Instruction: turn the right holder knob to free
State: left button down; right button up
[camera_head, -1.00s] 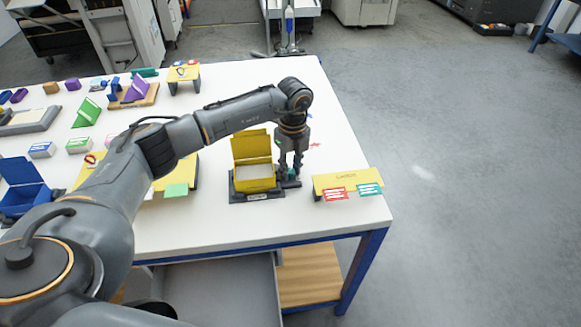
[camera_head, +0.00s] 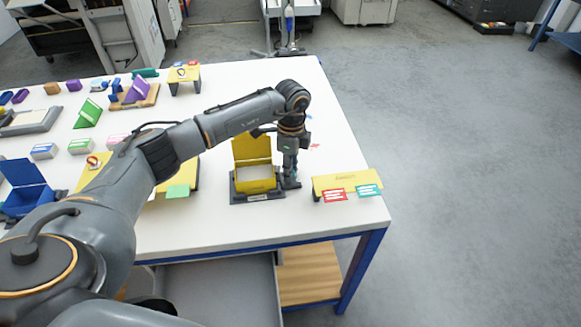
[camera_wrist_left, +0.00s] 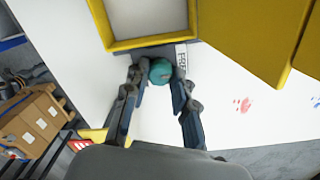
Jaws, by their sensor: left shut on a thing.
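The right holder is a yellow box (camera_head: 255,186) with its lid (camera_head: 252,148) raised, on a dark base near the table's front edge. My left gripper (camera_head: 290,182) points down at the base's right side. In the left wrist view, its fingers are shut on a round teal knob (camera_wrist_left: 160,71) beside the yellow box rim (camera_wrist_left: 152,41). A white label (camera_wrist_left: 182,56) with dark letters, partly readable as "FREE", lies next to the knob. In the head view the fingers hide the knob. My right gripper is not in view.
A yellow stand (camera_head: 345,181) with red and teal cards is close to the right of my left gripper. Another holder, a blue open box (camera_head: 22,190), is at the far left. My left arm crosses above the table. The table (camera_head: 335,135) is mostly clear behind the yellow stand.

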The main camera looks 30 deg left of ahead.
pick_arm(q)
jog(key=shift+r, duration=0.1)
dwell(0.3)
jog(key=c, duration=1.4)
grip_release()
jog(key=shift+o, duration=0.2)
notch_tip(320, 180, up, 12)
jog(key=shift+w, duration=0.25)
